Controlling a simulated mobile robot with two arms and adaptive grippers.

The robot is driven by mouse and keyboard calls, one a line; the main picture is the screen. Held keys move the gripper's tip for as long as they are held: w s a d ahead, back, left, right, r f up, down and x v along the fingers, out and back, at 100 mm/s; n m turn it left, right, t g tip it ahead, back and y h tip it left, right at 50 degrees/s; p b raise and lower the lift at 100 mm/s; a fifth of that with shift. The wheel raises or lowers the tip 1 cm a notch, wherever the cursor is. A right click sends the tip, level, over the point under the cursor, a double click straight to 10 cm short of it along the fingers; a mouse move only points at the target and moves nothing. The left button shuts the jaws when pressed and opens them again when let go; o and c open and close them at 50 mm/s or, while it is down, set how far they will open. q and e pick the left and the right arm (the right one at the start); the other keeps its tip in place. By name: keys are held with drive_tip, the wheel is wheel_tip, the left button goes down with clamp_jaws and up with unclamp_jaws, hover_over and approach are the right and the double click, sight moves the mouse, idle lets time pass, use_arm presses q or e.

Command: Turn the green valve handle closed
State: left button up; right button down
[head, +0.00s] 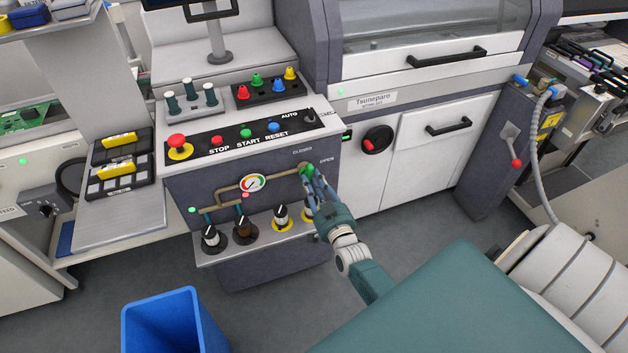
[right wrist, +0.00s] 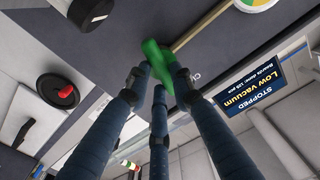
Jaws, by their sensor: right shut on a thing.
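The green valve handle (head: 306,169) sits at the end of a brass pipe on the front panel of the machine, below the CLOSED and OPEN labels. It also shows in the right wrist view (right wrist: 152,55), where it lies between my fingers. My right gripper (head: 311,178) is shut on the handle, and its fingers hide part of it. The fingers also show in the right wrist view (right wrist: 158,80). A round gauge (head: 253,183) sits on the pipe left of the handle. My left gripper is not in view.
Several knobs (head: 281,217) stand on a ledge below the pipe. A panel with STOP, START and RESET buttons (head: 245,133) is above. A red knob on a black disc (head: 377,140) is to the right. A blue bin (head: 174,322) stands on the floor at the front.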

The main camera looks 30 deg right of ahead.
drive_tip(key=shift+a+f+n, duration=0.1)
drive_tip(key=shift+a+n, duration=0.05)
drive_tip(key=shift+n, duration=1.15)
drive_tip(key=shift+s+n, duration=0.1)
drive_tip(key=shift+n, duration=0.2)
drive_tip(key=c, duration=1.5)
unclamp_jaws()
drive_tip(key=v, duration=1.2)
